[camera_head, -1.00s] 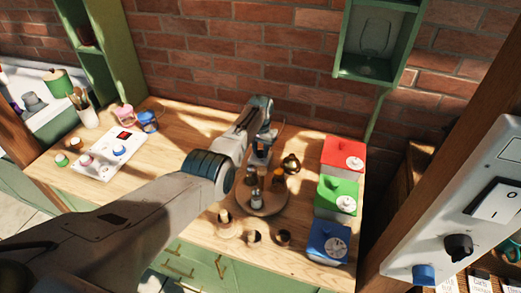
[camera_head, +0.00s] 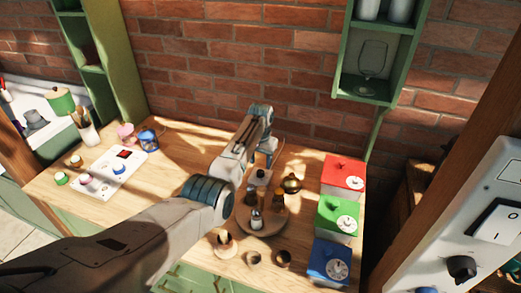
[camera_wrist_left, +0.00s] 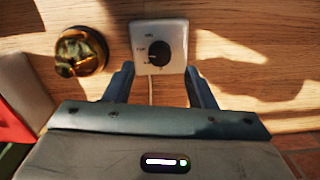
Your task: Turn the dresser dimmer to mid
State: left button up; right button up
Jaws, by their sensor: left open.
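The dimmer is a small white square box with a round black knob (camera_wrist_left: 158,52) and marks to the knob's left, the lowest reading like "low". It lies on the wooden table in the left wrist view. My right gripper is not in view.
A brassy round pot (camera_head: 291,183) stands close to the dimmer. The round wooden tray (camera_head: 278,222) holds several small shakers. Red (camera_head: 343,171), green (camera_head: 338,215) and blue (camera_head: 330,258) boxes with dials line the right edge. The brick wall (camera_head: 230,60) rises behind.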

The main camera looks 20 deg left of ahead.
aim_at(260, 172)
pick_arm(q)
notch_tip(260, 172, up, 6)
jog(key=b, duration=0.1)
jog(key=shift+r, duration=0.2)
jog(key=shift+s+f, duration=0.1)
dwell(0.3)
